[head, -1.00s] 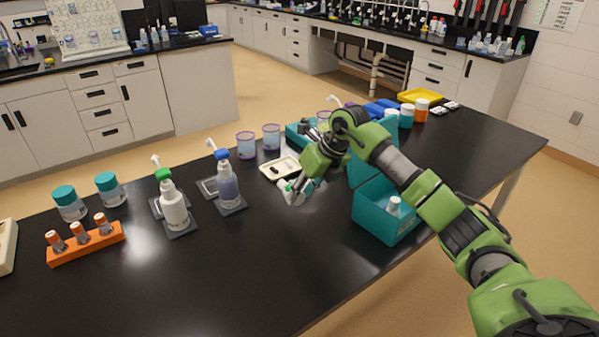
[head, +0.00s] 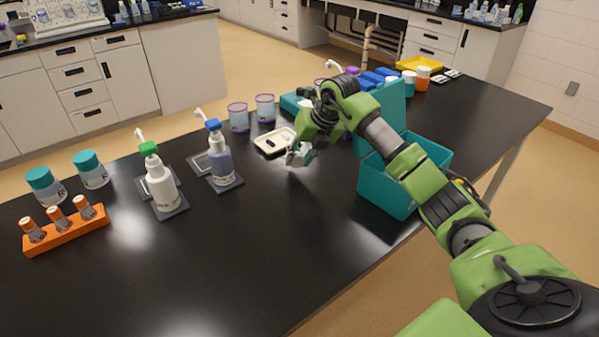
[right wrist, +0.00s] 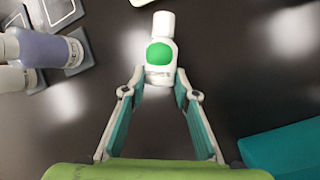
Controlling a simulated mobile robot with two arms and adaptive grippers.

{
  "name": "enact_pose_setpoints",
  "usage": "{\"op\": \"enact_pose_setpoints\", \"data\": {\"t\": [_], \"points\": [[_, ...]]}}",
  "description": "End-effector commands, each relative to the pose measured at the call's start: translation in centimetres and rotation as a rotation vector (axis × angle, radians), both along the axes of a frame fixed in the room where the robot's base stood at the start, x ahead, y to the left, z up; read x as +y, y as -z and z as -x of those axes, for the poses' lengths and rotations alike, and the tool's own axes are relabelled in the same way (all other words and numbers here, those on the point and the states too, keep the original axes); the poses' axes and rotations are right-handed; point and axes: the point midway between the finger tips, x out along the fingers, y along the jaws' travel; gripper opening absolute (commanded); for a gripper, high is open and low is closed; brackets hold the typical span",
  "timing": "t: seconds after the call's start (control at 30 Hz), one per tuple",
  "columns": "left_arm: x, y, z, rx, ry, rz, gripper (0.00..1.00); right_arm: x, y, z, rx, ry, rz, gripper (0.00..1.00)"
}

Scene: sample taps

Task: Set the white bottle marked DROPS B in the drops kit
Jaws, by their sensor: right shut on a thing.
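A small white bottle with a white cap and a green round mark (right wrist: 160,53) is between the fingertips of my right gripper (right wrist: 160,80) in the right wrist view. The fingers are shut on its lower end; any lettering is too small to read. In the head view my right gripper (head: 299,156) is low over the black table, left of the teal kit box (head: 387,193). The box's lid stands open and my right arm hides much of its inside. A teal corner (right wrist: 285,150) shows at lower right in the wrist view. My left gripper is not in view.
A white pump bottle (head: 161,184) and a bluish pump bottle (head: 220,162) stand on dark pads to the left. A cream tray (head: 272,142) lies just behind my gripper. An orange rack (head: 66,233) holds vials. The table's front middle is clear.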

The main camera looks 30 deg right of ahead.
Motion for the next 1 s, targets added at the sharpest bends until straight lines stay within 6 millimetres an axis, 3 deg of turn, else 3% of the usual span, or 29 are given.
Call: {"op": "enact_pose_setpoints", "data": {"t": [0.23,0.67,0.7,1.0], "points": [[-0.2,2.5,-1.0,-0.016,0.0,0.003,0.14,0.0,3.3,0.0,0.001,0.0,0.0,0.03],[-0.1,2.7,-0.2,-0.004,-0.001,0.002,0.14,0.0,3.6,0.0,0.001,-0.001,0.001,0.03],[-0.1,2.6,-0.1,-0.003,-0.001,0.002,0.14,0.0,3.6,0.0,0.001,-0.001,0.0,0.35],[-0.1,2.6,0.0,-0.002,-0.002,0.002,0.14,0.0,3.5,0.0,0.002,-0.001,0.001,0.35]]}}
